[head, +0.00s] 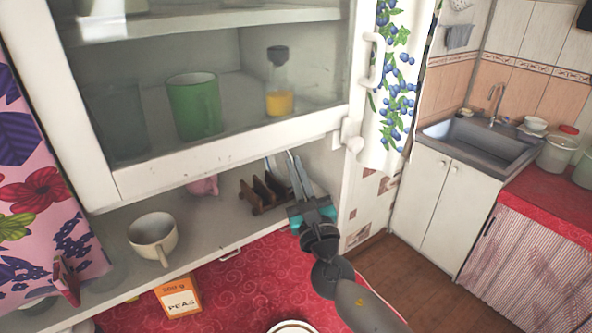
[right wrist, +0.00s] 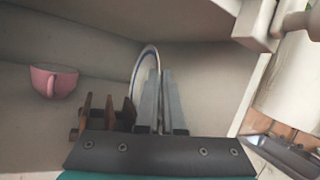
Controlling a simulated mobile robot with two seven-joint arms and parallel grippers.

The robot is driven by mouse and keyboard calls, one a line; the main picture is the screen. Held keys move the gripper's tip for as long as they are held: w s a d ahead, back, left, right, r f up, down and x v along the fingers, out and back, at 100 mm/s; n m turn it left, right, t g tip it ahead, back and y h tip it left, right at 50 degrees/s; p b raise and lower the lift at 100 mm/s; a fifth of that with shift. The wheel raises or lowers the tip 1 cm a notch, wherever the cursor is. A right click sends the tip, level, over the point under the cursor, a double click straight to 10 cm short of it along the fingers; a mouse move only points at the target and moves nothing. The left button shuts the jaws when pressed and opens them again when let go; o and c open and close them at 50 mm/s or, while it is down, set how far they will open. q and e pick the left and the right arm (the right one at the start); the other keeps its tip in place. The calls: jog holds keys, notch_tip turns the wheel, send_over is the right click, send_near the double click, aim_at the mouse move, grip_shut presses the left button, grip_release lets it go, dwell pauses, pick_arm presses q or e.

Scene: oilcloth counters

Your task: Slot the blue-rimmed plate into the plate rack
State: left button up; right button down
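The blue-rimmed plate (right wrist: 138,69) stands upright, nearly edge-on, in the right wrist view. My right gripper (head: 300,178) reaches into the open shelf space under the glass cabinet. Its two grey fingers, close together in the right wrist view (right wrist: 162,100), are shut on the plate's near edge. The dark wooden plate rack (head: 265,191) stands just left of the fingers; its slats (right wrist: 108,112) show beside the plate. The plate's lower part is hidden, so I cannot tell whether it sits in a slot. My left gripper is out of view.
A pink cup (right wrist: 54,82) sits behind and left of the rack. A cream mug (head: 152,236) stands farther left on the shelf. The peas box (head: 178,297) and part of a round dish (head: 292,326) are on the red cloth. The cabinet's side wall (head: 352,190) is close on the right.

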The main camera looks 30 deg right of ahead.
jog(key=c, duration=1)
grip_release()
jog(key=shift+o, duration=0.2)
jog(key=shift+s+f, duration=0.1)
jog(key=b+v, duration=0.5)
jog(key=v, duration=1)
jog(key=shift+b, duration=0.3)
